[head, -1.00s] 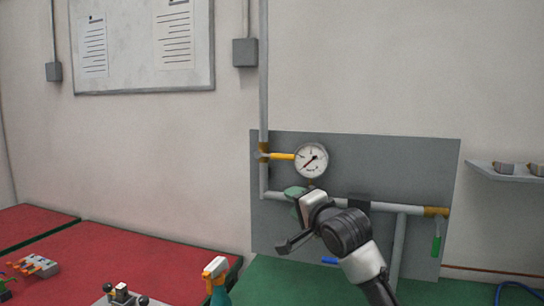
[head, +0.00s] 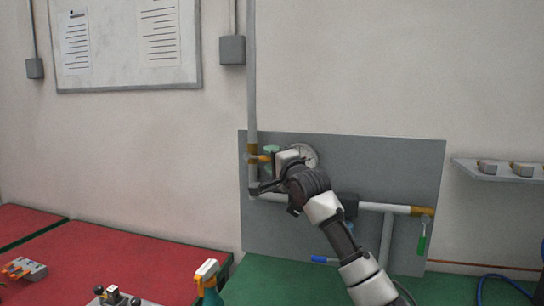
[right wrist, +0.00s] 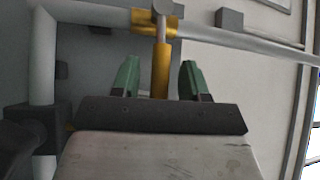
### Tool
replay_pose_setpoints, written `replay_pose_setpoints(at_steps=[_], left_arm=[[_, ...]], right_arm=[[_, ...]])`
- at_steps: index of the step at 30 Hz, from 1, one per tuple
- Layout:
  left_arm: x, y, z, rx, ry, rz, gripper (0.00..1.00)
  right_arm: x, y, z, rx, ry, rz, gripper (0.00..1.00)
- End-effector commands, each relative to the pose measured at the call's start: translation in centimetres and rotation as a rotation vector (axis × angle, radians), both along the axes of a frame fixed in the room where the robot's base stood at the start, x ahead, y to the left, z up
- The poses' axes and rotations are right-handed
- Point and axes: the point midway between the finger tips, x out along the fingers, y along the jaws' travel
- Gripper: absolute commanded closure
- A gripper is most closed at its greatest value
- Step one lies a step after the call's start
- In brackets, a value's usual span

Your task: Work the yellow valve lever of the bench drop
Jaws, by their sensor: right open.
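The yellow valve lever (right wrist: 161,68) shows in the right wrist view, running from the brass valve body (right wrist: 158,22) on the grey pipe down between my two green fingertips. My right gripper (right wrist: 160,80) is open, one finger on each side of the lever, with a visible gap on both sides. In the head view my right gripper (head: 271,158) is at the valve on the upright pipe and covers most of the lever. Only a short orange piece of the lever (head: 259,159) shows there. My left gripper is not in view.
The round gauge (head: 309,154) is partly hidden behind my right gripper. A grey backing panel (head: 400,170) carries the pipes, and a green-handled valve (head: 422,238) hangs at right. A spray bottle (head: 208,278) stands at the front. A shelf (head: 500,172) is at far right.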

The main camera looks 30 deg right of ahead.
Motion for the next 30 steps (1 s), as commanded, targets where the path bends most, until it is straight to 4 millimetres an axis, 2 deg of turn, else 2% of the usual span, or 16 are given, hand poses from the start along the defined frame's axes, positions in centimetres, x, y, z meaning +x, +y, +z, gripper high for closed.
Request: replay_pose_setpoints(at_steps=[10,18,26,30], left_arm=[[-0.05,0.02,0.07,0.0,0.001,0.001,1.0],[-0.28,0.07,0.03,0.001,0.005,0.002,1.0],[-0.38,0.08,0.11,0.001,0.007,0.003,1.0],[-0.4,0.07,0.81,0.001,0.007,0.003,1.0]], right_arm=[[0.29,0.02,0.01,-0.001,0.0,0.001,0.57],[0.27,0.01,-0.01,-0.001,0.0,0.0,0.99],[0.27,0.0,0.03,-0.002,0.002,0.0,1.0],[0.27,-0.01,0.38,-0.014,0.016,0.0,1.0]])
